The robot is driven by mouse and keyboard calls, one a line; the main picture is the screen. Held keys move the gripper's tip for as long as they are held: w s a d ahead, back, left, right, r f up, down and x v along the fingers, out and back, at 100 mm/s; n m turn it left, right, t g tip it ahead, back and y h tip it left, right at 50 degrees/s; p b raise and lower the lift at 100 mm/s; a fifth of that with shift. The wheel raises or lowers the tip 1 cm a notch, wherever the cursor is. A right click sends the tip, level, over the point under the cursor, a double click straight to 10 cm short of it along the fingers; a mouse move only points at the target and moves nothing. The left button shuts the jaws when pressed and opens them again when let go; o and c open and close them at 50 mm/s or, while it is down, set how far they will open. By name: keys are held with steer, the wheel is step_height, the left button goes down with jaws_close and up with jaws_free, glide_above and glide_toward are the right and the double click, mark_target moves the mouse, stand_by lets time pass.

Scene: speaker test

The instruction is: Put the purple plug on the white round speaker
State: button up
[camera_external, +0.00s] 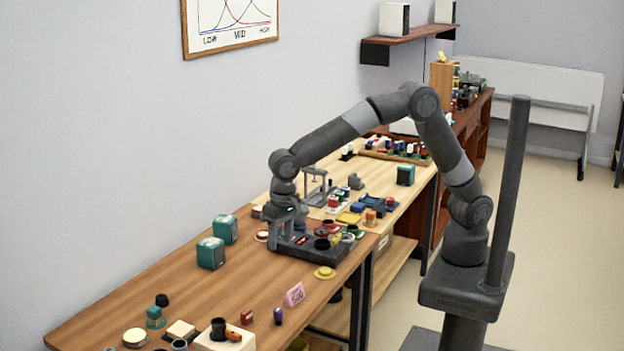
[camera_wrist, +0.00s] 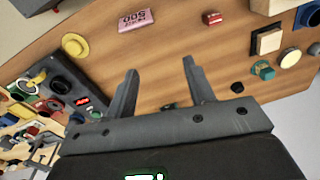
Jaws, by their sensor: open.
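A small blue-purple plug (camera_external: 278,315) stands on the wooden bench near its front edge, right of a red block.
A black device (camera_external: 318,250) with a red display and coloured caps stands by my gripper. Two teal boxes (camera_external: 210,253) stand left. The bench middle is clear.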

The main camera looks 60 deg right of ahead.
glide_toward(278, 310)
steer(key=shift+h, duration=0.3)
steer(key=f, duration=0.2)
steer(key=a+f, duration=0.1)
steer(key=f, duration=0.2)
steer(key=shift+d+f, duration=0.1)
steer(key=shift+f, duration=1.3)
steer(key=shift+d+f, duration=0.15)
steer(key=shift+f, duration=1.3)
steer(key=shift+c, duration=0.6)
jaws_close()
steer(key=shift+w+r, duration=0.1)
steer(key=shift+r, duration=0.1)
